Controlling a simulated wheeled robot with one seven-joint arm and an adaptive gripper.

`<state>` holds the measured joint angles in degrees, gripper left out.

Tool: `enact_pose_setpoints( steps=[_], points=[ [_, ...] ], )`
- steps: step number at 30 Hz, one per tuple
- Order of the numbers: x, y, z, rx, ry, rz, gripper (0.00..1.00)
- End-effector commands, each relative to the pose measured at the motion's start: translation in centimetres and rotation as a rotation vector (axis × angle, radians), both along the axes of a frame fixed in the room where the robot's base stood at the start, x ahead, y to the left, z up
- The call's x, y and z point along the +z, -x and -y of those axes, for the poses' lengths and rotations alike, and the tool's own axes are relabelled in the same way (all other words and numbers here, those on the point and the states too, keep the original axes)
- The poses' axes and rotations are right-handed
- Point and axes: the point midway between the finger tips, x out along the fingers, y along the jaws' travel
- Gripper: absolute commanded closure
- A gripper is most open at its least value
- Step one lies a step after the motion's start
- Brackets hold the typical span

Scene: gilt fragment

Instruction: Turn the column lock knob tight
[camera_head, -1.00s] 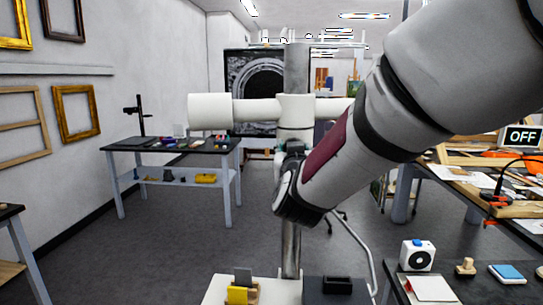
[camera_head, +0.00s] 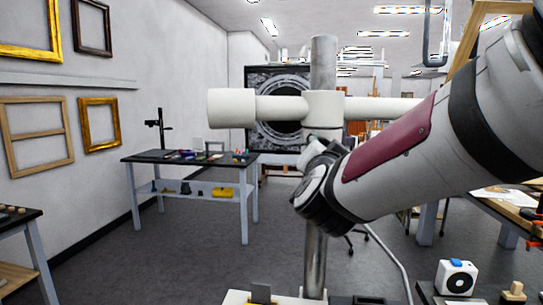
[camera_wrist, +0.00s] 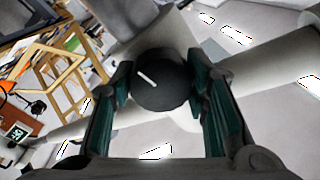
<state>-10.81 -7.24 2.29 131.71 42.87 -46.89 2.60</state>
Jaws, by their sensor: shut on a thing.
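The column lock knob (camera_wrist: 160,82) is black and round, with a white line slanting across its face. It sits on the white collar (camera_head: 324,107) around the grey upright column (camera_head: 316,262). In the wrist view my gripper (camera_wrist: 162,73) has one dark finger with a teal pad on each side of the knob and is shut on it. In the head view my wrist and arm hide the knob and most of the gripper, just below the collar. The white line points toward the upper left in the wrist view.
A white horizontal tube (camera_head: 232,108) runs through the collar to both sides. A work table (camera_head: 135,160) stands behind at left, and a small white boxed device (camera_head: 457,278) stands at the lower right. Grey floor is clear between the left table and the column.

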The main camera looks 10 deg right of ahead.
Motion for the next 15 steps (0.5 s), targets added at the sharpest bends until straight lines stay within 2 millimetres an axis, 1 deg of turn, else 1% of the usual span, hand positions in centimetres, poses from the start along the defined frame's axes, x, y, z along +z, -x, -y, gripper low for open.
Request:
enact_pose_setpoints(
  steps=[15],
  points=[
    [0.07,0.01,0.01,0.000,-0.032,0.011,0.86]
  ],
)
